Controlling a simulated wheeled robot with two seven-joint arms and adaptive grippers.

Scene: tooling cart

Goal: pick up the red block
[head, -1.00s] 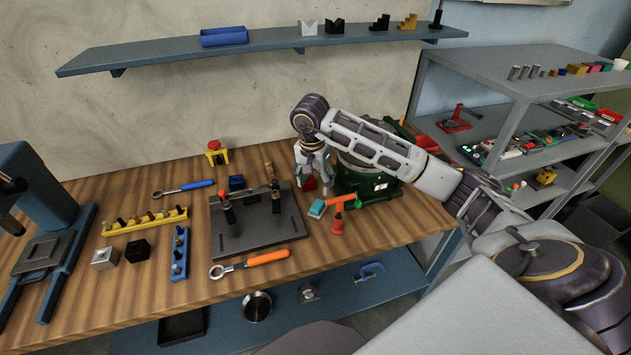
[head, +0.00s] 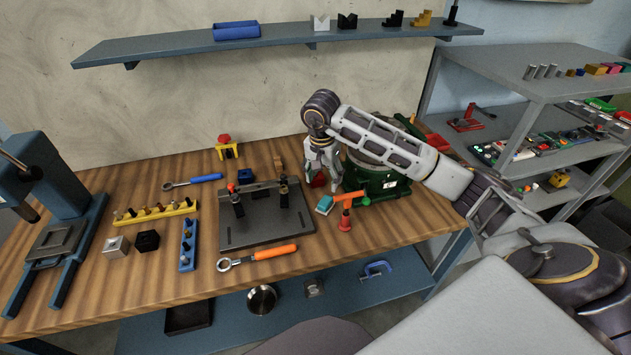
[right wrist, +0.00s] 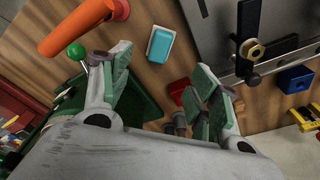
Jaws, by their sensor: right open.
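The red block (head: 319,180) lies on the wooden bench top, between the black fixture plate and the green round machine. My right gripper (head: 323,184) is over it, pointing down and open, and partly hides it in the head view. In the right wrist view the red block (right wrist: 179,91) shows between the open fingers of the gripper (right wrist: 160,66), closer to the right-hand finger, which covers part of its edge. I cannot tell whether a finger touches it. My left gripper is not in view.
Close by are the green machine (head: 378,184), an orange-handled tool (head: 352,196), a turquoise block (head: 325,205) and the black fixture plate (head: 262,228). A blue block (head: 245,176) lies behind the plate. A blue shelf (head: 285,40) hangs above the bench.

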